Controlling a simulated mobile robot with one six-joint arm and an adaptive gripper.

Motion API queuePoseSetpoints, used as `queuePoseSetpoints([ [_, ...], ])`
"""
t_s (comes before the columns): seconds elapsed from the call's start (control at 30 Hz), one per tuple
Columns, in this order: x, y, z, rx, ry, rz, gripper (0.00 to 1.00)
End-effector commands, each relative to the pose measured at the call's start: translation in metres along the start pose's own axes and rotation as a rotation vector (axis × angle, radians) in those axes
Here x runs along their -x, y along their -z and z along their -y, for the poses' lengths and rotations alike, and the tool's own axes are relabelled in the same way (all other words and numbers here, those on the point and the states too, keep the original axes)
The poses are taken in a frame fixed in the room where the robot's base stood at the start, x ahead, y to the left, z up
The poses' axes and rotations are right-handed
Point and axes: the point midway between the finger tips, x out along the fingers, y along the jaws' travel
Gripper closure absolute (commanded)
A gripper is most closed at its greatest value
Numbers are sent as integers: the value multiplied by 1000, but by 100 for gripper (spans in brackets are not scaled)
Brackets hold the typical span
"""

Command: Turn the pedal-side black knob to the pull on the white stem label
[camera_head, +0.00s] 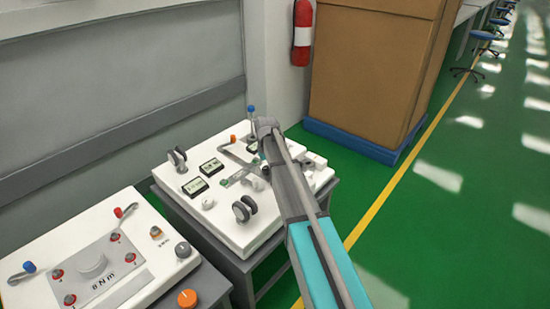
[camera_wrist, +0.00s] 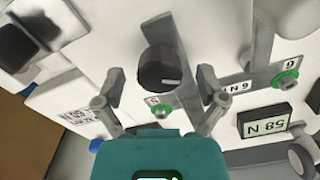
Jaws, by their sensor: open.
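A round black knob (camera_wrist: 158,68) stands on a grey strip of the white panel, in the upper middle of the wrist view. A pale mark shows on its lower right face. My gripper (camera_wrist: 160,86) is open, with one finger at the left of the knob and one at the right. I see gaps on both sides, and I cannot tell how deep the fingers reach. Below the knob, the strip bears a green-ringed fitting (camera_wrist: 161,111). A black pedal-like part (camera_wrist: 17,47) is at the upper left. No readable "pull" label shows. In the head view my arm hides the knob.
The white console (camera_head: 238,235) carries display boxes, wheel-like parts and an orange knob (camera_head: 233,138). A second console (camera_head: 150,268) stands at the lower left. In the wrist view, a display (camera_wrist: 265,122) and another green-ringed fitting (camera_wrist: 285,79) lie to the right.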

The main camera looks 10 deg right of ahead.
Motion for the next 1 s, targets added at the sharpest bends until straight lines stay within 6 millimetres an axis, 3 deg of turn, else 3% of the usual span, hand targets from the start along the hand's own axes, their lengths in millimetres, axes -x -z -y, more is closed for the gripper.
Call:
queuePoseSetpoints([
  [1.0,0,0,0,-586,0,0,10],
])
